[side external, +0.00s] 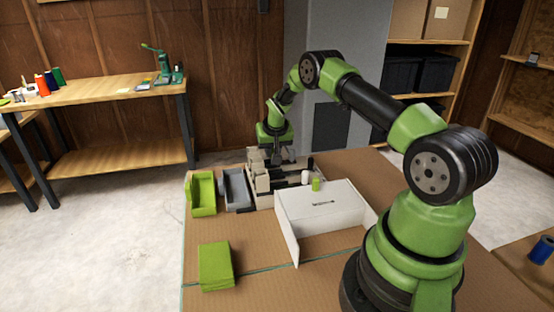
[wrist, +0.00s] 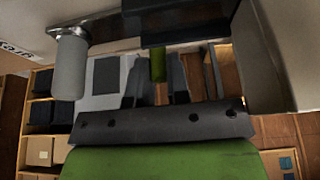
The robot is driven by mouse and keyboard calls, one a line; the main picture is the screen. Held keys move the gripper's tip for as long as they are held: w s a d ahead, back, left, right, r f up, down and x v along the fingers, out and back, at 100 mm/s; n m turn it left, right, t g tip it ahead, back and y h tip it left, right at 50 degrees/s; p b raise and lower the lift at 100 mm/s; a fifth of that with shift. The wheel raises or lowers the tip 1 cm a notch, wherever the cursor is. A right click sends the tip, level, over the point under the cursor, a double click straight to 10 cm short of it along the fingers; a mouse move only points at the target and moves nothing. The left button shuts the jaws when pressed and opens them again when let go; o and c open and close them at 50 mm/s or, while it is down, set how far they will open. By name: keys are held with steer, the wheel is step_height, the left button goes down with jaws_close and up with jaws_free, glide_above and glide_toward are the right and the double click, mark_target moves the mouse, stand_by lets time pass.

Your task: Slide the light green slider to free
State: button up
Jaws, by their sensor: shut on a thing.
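My gripper (side external: 277,157) is down at the beige fixture (side external: 262,182) on the workbench. In the wrist view its two dark fingers (wrist: 156,82) are close around a light green upright piece, which I take as the light green slider (wrist: 158,64). The gripper is shut on it. The slider's upper end meets a dark block (wrist: 185,28). In the side view the gripper hides the spot between its fingers. A small light green cylinder (side external: 316,184) stands right of the gripper there; I cannot tell what it belongs to. Partial dark lettering (wrist: 14,50) shows at the wrist view's left edge.
A white cylinder (wrist: 70,66) hangs left of the fingers. A beige block (wrist: 268,55) is close on the right. A white panel box (side external: 325,207), a grey bin (side external: 236,188), a green bin (side external: 203,195) and a green block (side external: 215,266) stand around the fixture.

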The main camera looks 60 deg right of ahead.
steer(key=o, duration=0.8)
steer(key=shift+a, duration=0.1)
steer(key=shift+w+r, duration=0.1)
steer(key=shift+r, duration=2.9)
steer(key=shift+r, duration=2)
